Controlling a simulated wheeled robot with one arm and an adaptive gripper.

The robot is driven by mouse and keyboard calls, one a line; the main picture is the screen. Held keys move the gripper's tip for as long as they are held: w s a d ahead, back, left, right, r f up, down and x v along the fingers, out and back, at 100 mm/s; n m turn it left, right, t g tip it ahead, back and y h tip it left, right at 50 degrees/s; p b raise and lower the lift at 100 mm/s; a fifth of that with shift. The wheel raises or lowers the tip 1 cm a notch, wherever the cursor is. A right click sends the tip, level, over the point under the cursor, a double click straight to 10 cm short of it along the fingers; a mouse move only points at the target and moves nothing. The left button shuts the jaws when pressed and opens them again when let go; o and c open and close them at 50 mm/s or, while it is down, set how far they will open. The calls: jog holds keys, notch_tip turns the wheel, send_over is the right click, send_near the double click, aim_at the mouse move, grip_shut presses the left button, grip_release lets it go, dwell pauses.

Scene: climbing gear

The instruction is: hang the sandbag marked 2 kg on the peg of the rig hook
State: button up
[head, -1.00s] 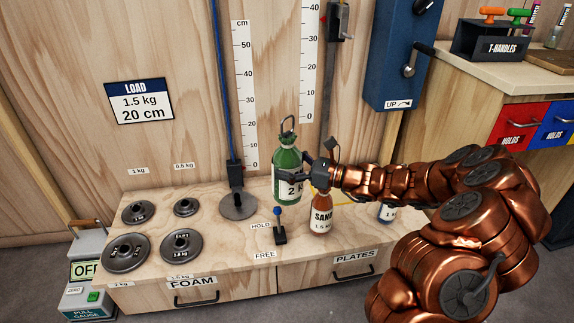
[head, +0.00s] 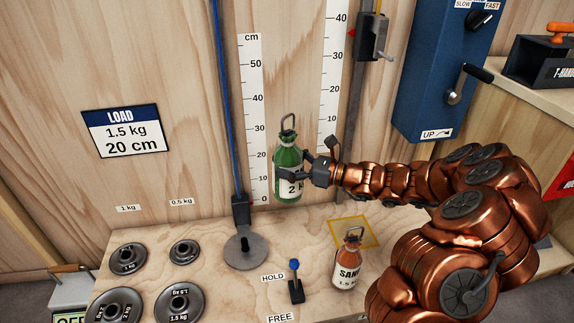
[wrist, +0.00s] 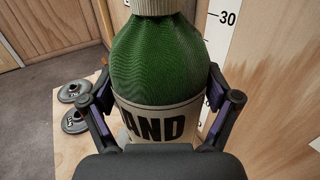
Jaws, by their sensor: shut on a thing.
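The green sandbag (head: 288,158), with a 2 on its pale label and a metal loop on top, is upright in my gripper (head: 300,174). My gripper is shut around its body and holds it above the bench, in front of the wall scales. In the wrist view the green sandbag (wrist: 155,60) fills the middle, with a finger on each side and "AND" on its label.
An orange sandbag (head: 348,265) stands on the bench (head: 215,275) near a yellow square outline (head: 353,232). A lever (head: 295,282) marked HOLD and FREE stands at the front. Several grey plates (head: 128,259) lie left. A blue winch box (head: 446,75) hangs on the wall.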

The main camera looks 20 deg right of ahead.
jog(key=s+d+r+m+t+h+p, duration=0.1)
jog(key=s+d+r+t+h+p, duration=0.1)
jog(key=d, duration=0.6)
jog(key=s+d+r+m+t+h+p, duration=0.2)
jog(key=s+d+r+h+p, duration=0.2)
jog(key=d+r, duration=0.4)
jog(key=s+d+r+m+t+h+p, duration=0.1)
jog(key=s+d+r+m+h+p, duration=0.1)
jog(key=s+d+r, duration=0.4)
jog(key=d+h+p, duration=0.1)
jog(key=d+p, duration=0.1)
jog(key=d, duration=0.1)
jog(key=shift+d+t+h+p, duration=0.25)
jog(key=shift+t+h+p, duration=0.05)
jog(key=shift+t+p, duration=0.1)
jog(key=w+d+f, duration=0.1)
jog(key=w, duration=1)
jog(key=shift+f+b, duration=0.15)
jog(key=shift+b, duration=0.3)
dwell(0.7)
jog(key=shift+w+f, duration=0.1)
dwell(0.7)
